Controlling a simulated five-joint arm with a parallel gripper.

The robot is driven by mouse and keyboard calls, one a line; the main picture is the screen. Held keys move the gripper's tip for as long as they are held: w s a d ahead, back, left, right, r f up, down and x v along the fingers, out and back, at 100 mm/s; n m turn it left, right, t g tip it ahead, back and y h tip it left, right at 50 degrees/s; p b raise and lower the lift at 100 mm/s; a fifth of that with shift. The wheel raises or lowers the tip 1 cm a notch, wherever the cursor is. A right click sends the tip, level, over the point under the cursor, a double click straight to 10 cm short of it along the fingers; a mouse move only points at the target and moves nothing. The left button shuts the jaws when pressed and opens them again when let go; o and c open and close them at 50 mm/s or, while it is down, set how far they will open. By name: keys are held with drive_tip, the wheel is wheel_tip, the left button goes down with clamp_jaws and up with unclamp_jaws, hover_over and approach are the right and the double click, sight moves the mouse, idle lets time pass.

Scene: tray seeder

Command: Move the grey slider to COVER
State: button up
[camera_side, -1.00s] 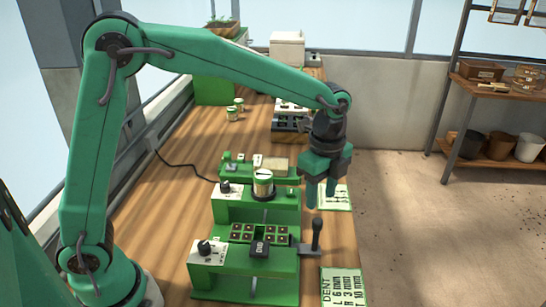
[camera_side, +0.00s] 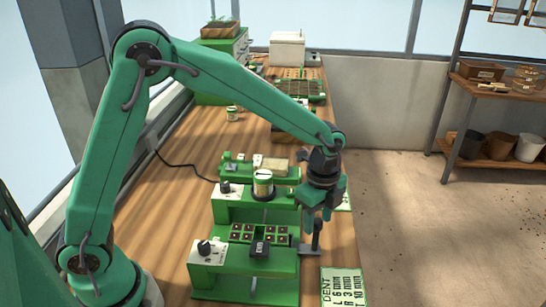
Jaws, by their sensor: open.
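The green tray seeder (camera_side: 285,285) stands on the wooden bench, with a small block of dark cells (camera_side: 240,240) in it. At its right side a grey plate sticks out and carries an upright dark grey handle (camera_side: 316,242), which I take for the grey slider. My gripper (camera_side: 317,220) points down over this handle, open, with its fingers at the height of the handle's top. The fingers hide that top, and I cannot tell if they touch it. No COVER marking is readable.
Green seed trays (camera_side: 300,88) and a white box (camera_side: 287,48) stand farther back. Right of the bench is open floor.

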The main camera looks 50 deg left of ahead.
drive_tip(key=shift+f, duration=0.1)
clamp_jaws()
drive_tip(key=shift+w+a, duration=0.1)
drive_tip(key=w+a, duration=1.4)
drive_tip(key=shift+w+a, duration=0.15)
drive_tip(key=shift+a, duration=0.05)
idle(0.3)
drive_tip(key=shift+c, duration=0.3)
unclamp_jaws()
drive_tip(key=shift+o, duration=0.3)
